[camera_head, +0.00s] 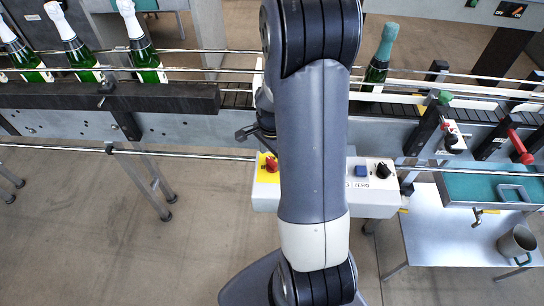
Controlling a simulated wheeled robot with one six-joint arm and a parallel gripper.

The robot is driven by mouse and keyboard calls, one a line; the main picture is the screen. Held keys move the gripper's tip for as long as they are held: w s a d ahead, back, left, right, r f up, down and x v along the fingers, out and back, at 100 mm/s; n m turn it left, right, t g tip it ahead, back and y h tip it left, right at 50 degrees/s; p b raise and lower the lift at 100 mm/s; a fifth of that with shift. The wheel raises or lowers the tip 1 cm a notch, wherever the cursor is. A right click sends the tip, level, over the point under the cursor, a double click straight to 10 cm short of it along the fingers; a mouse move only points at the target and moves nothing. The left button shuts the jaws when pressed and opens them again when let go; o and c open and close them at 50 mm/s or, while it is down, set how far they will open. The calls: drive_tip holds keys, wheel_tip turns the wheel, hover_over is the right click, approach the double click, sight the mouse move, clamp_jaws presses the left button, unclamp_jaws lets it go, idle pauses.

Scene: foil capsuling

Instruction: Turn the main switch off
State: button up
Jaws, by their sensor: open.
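The control box (380,207) is a pale panel on the near side of the conveyor. On its left end a red rotary knob (271,164) sits on a yellow plate (264,187); it looks like the main switch. Its exact angle is too small to read. My gripper (245,134) is open and shows just above and left of this knob, apart from it in the picture. My arm hides most of the gripper and the middle of the box.
A blue button (361,171) and a black knob (383,170) sit on the box's right part. Guide rails (200,155) run along the conveyor. Green bottles (146,58) stand at left, another (381,58) at right. A side table (450,235) holds a metal mug (517,244).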

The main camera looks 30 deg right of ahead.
drive_tip(key=shift+f, duration=0.8)
drive_tip(key=shift+c, duration=0.5)
drive_tip(key=c, duration=0.9)
drive_tip(key=shift+n, duration=0.4)
drive_tip(key=n+b, duration=0.2)
drive_tip(key=n, duration=0.1)
drive_tip(key=shift+f+n, duration=0.1)
drive_tip(key=shift+n, duration=0.2)
drive_tip(key=n+b, duration=0.1)
drive_tip(key=n, duration=0.4)
drive_tip(key=shift+b, duration=0.4)
drive_tip(key=o, duration=1)
